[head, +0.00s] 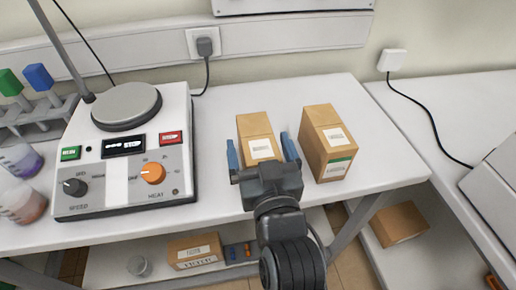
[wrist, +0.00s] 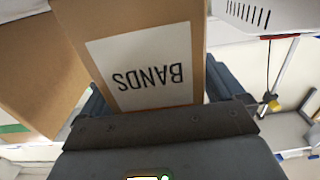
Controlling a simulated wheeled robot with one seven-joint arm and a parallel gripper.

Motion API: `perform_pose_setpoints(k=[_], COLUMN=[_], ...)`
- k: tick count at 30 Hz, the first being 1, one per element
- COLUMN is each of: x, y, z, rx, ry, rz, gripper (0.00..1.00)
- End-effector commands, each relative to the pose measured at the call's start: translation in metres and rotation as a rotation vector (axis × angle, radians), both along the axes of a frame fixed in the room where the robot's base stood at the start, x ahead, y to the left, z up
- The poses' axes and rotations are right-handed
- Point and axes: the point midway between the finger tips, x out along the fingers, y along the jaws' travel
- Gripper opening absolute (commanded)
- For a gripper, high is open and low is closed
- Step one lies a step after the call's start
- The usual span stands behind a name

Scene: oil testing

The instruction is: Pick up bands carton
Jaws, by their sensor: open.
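The bands carton (head: 254,124) is a brown box with a white label, standing on the white table. In the wrist view the carton (wrist: 130,18) fills the middle, and its label reads BANDS upside down. My gripper (head: 261,152) is open, with one blue finger on each side of the carton's near end. The fingers also show beside the carton in the wrist view. I cannot tell whether they touch it. The carton's lower near part is hidden behind my gripper in the head view.
A second brown carton (head: 325,142) stands close on the right, leaving a narrow gap. The table behind the cartons is clear.

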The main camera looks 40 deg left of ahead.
Motion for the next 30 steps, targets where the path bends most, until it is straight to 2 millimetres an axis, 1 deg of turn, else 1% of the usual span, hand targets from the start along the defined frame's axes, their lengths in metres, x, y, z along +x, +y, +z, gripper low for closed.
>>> perform_pose_setpoints(k=[7, 8, 25, 26, 30], x=[0.0014, 0.0014, 0.0012, 0.0011, 0.0011], y=[0.0015, 0.0015, 0.0012, 0.0013, 0.0013], z=[-0.0001, -0.0001, -0.0001, 0.0003, 0.0003], rx=[0.0, 0.0, 0.001, 0.001, 0.001], ry=[0.0, 0.0, 0.001, 0.0, 0.0], rz=[0.0, 0.0, 0.0, 0.0, 0.0], gripper=[0.96, 0.94, 0.39, 0.38, 0.37])
